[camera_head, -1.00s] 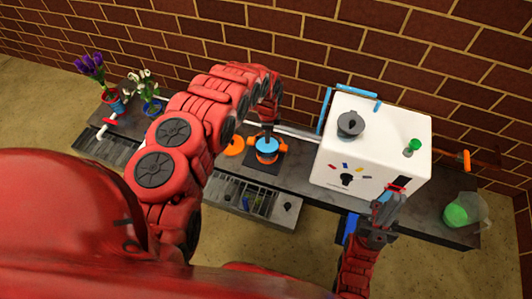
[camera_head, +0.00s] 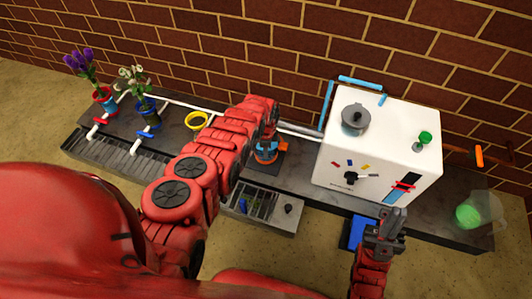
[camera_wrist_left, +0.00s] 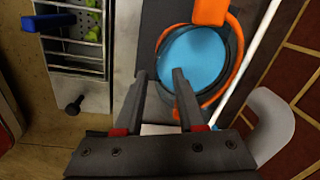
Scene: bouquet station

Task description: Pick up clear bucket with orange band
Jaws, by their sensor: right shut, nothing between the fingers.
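The bucket with the orange band (camera_head: 268,157) stands on the dark counter at the middle, partly hidden by my left arm in the head view. In the left wrist view the bucket (camera_wrist_left: 196,58) shows a round blue inside, a dark rim and an orange band around it. My left gripper (camera_wrist_left: 160,74) is open, its fingertips at the near edge of the bucket; I cannot tell whether they touch it. In the head view its fingers are mostly hidden behind my arm. My right gripper (camera_head: 388,222) is shut and empty, in front of the white box.
A white box (camera_head: 380,150) with a grey pot (camera_head: 355,117) on top stands right of the bucket. A clear jug with green contents (camera_head: 475,212) is at the far right. Potted flowers (camera_head: 104,100) and a yellow ring (camera_head: 197,121) are at the left. A metal rack (camera_head: 258,205) lies in front.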

